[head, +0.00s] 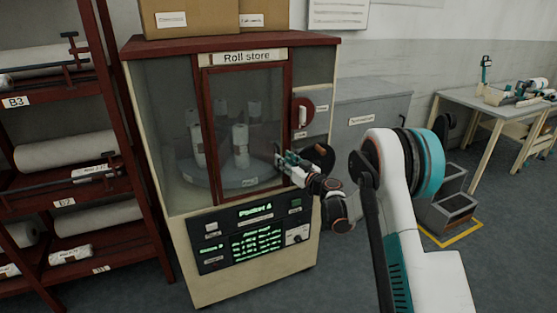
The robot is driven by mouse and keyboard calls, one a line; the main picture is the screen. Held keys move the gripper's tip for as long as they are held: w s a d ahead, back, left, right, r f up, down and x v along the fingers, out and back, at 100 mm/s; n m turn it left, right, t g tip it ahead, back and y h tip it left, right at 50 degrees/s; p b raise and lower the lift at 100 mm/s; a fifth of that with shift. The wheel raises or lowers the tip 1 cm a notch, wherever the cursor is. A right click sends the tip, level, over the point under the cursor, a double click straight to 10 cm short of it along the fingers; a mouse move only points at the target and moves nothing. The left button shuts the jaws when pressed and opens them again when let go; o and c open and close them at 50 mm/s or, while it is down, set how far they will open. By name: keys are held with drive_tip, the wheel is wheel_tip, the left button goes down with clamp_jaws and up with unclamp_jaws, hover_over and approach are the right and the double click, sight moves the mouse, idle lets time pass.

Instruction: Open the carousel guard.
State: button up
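The carousel guard (240,82) is a clear panel in a dark red frame on the front of the cream "Roll store" cabinet (190,279). It looks closed across the opening. Behind it, several white rolls stand upright on a round grey carousel (215,183). My gripper (279,157) is at the lower right part of the guard's frame, in front of it. The fingers are small and dark here, so I cannot tell whether they are open or touch the frame. Any handle behind the gripper is hidden.
A red round plate with a white handle (303,116) and a dark knob (324,155) sit right of the guard. A lit control panel (254,236) is below. A rack with rolls (125,130) stands left, a grey cabinet (374,113) and steps (450,205) right.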

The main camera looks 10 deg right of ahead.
sight(278, 169)
drive_tip(key=shift+b+x, duration=0.55)
drive_tip(key=shift+x, duration=1.8)
clamp_jaws()
